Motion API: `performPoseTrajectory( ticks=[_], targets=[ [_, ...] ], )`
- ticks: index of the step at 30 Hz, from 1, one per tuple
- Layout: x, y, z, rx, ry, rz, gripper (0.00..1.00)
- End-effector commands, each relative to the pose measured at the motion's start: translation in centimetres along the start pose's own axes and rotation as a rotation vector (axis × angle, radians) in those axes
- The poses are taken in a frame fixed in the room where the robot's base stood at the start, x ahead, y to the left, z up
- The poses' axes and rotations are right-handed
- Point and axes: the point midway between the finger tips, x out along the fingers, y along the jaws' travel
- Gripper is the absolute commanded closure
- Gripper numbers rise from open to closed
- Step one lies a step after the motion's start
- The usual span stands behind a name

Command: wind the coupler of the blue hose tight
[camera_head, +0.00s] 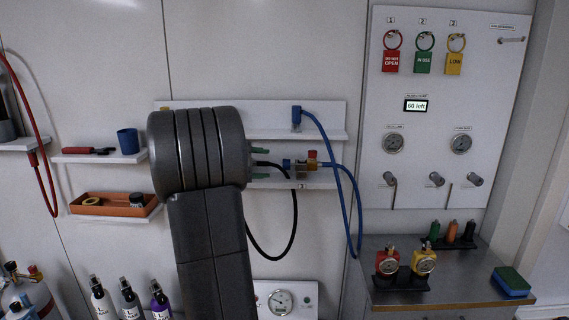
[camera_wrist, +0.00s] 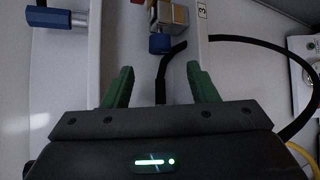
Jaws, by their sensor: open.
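A blue hose (camera_head: 341,168) hangs in a loop at the right of the shelves. One end meets a blue elbow fitting (camera_head: 297,111) on the upper shelf; the other runs to a brass and metal valve (camera_head: 304,164) on the lower shelf. A blue collar (camera_head: 287,163) is at the valve's left end; it also shows in the wrist view (camera_wrist: 160,43). I cannot tell which blue part is the coupler, or how tight it is. My gripper (camera_wrist: 162,84) is open, left of the valve and apart from the collar. A black hose (camera_wrist: 167,65) shows between the green fingers, not clamped.
The black hose loops below the lower shelf. A white panel (camera_head: 447,125) with gauges and tags stands right, above a grey bench (camera_head: 455,266) with red and yellow gauges. A blue cup (camera_head: 128,141) and an orange tray (camera_head: 113,213) stand on left shelves. My arm hides the middle.

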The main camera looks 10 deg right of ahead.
Motion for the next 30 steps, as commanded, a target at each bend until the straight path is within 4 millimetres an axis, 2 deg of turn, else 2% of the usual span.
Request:
performPoseTrajectory(
  ticks=[1, 6, 12, 18, 26, 30],
  targets=[
    [1.3, 0.2, 0.2, -0.001, -0.005, -0.002, 0.47],
    [4.8, 0.2, 0.2, -0.001, -0.004, -0.002, 0.47],
    [7.8, 0.1, 0.1, 0.0, -0.003, -0.001, 0.47],
    [9.0, 0.1, 0.1, 0.0, -0.001, 0.001, 0.47],
    [9.0, 0.0, 0.1, 0.0, -0.001, 0.001, 0.47],
    [9.0, 0.0, 0.1, 0.0, -0.001, 0.001, 0.74]
  ],
)
